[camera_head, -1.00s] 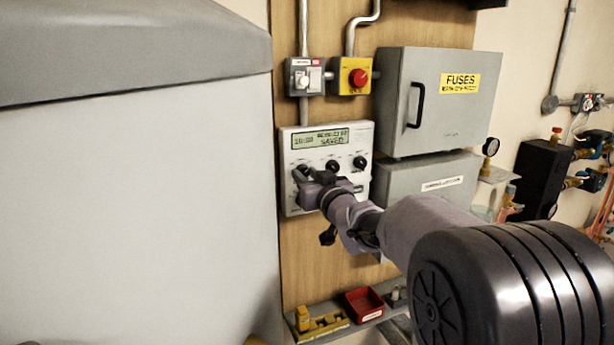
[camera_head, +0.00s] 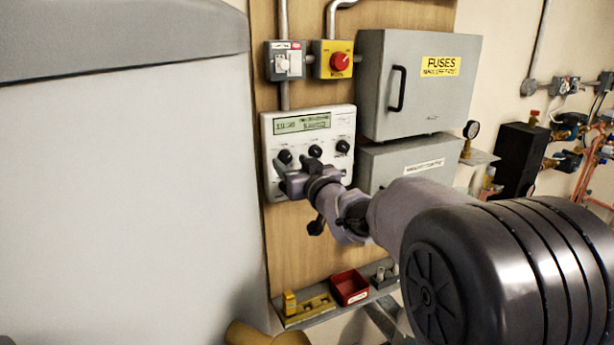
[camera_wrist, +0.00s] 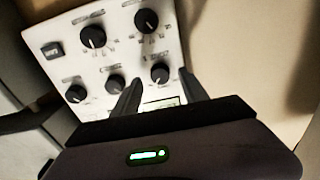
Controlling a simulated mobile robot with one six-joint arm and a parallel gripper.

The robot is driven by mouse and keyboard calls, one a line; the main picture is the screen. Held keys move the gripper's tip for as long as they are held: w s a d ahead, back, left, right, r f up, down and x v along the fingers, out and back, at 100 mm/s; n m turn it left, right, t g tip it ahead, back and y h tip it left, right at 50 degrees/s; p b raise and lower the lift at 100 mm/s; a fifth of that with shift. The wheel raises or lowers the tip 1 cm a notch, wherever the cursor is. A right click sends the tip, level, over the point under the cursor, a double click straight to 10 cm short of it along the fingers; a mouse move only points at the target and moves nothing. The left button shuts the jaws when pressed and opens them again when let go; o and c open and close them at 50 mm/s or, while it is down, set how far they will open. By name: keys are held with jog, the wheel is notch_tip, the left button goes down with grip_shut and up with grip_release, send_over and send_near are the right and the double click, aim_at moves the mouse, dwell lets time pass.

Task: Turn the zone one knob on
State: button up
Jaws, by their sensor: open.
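A white control panel (camera_head: 305,133) with a green display (camera_head: 302,123) is fixed to the wooden board. A row of three black knobs sits under the display: left knob (camera_head: 284,156), middle knob (camera_head: 314,151) and right knob (camera_head: 342,146). Their labels are too blurred to tell which is zone one. My gripper (camera_head: 281,171) is open and empty in front of the panel, just below the left knob in the head view. In the wrist view, one small knob (camera_wrist: 160,72) shows between my fingertips (camera_wrist: 160,78); contact cannot be told. Two larger knobs show there, upper one (camera_wrist: 146,20) and lower one (camera_wrist: 92,37).
A grey switch box (camera_head: 285,61) and a yellow box with a red button (camera_head: 340,61) are above the panel. A grey fuse cabinet (camera_head: 430,95) is close on the right. A large grey casing (camera_head: 120,190) fills the left. A shelf below holds a red tray (camera_head: 349,287).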

jog(key=p+v, duration=0.1)
jog(key=v, duration=1.4)
jog(key=shift+s, duration=0.3)
jog(key=shift+d, duration=0.15)
